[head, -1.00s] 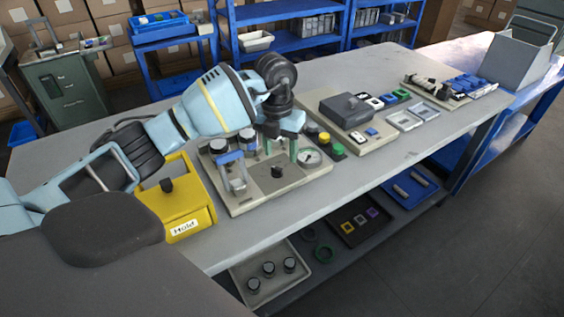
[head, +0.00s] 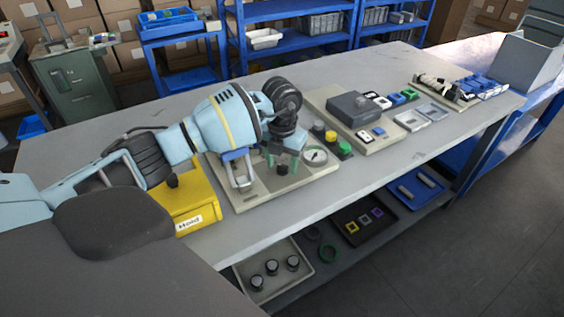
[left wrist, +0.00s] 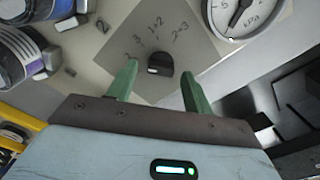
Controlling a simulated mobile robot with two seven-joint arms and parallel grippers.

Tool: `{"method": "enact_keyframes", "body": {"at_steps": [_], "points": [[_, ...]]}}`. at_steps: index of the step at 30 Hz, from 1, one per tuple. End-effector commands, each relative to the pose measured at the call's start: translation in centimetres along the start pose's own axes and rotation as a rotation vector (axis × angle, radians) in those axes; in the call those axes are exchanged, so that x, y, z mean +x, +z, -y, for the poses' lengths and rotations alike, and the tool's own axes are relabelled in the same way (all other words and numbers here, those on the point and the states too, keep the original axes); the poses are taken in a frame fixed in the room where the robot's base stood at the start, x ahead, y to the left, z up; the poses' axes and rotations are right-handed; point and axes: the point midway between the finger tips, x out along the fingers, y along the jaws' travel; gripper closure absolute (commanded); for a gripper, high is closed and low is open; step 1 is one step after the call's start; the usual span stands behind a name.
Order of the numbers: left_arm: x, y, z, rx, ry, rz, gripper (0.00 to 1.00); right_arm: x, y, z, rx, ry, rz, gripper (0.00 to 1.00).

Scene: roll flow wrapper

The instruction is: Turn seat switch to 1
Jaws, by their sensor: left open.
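The seat switch is a small black knob (left wrist: 160,64) on a grey plate (left wrist: 180,30) with printed position marks around it, including 1+2 and 2+3. Its white mark faces the gripper side in the left wrist view. In the head view the knob (head: 282,170) sits on the beige panel. My left gripper (left wrist: 160,82) is open, with its green fingers spread on either side of the knob's near side. I cannot tell whether they touch it. In the head view the left gripper (head: 284,152) is just above the knob. My right gripper is not in view.
A pressure gauge (left wrist: 242,12) is close to the right of the switch. Dark cylinders with blue bands (left wrist: 38,50) stand close on the left. A yellow Hold box (head: 190,205) lies left of the panel. Yellow and green buttons (head: 338,143) are to the right.

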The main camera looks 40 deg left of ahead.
Motion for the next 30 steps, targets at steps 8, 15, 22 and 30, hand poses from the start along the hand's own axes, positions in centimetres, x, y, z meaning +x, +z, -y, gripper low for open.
{"method": "enact_keyframes", "body": {"at_steps": [8,15,22,30], "points": [[0.2,0.0,0.0,0.0,0.0,0.0,0.49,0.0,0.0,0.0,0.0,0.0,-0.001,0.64],[0.2,0.0,0.0,0.0,0.0,0.0,0.78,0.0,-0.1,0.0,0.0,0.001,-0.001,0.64],[0.2,0.0,0.0,-0.003,0.0,0.0,0.94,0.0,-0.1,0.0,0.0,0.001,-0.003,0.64],[0.0,0.0,0.0,-0.079,0.001,0.0,0.94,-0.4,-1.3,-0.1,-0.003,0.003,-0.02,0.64]]}}
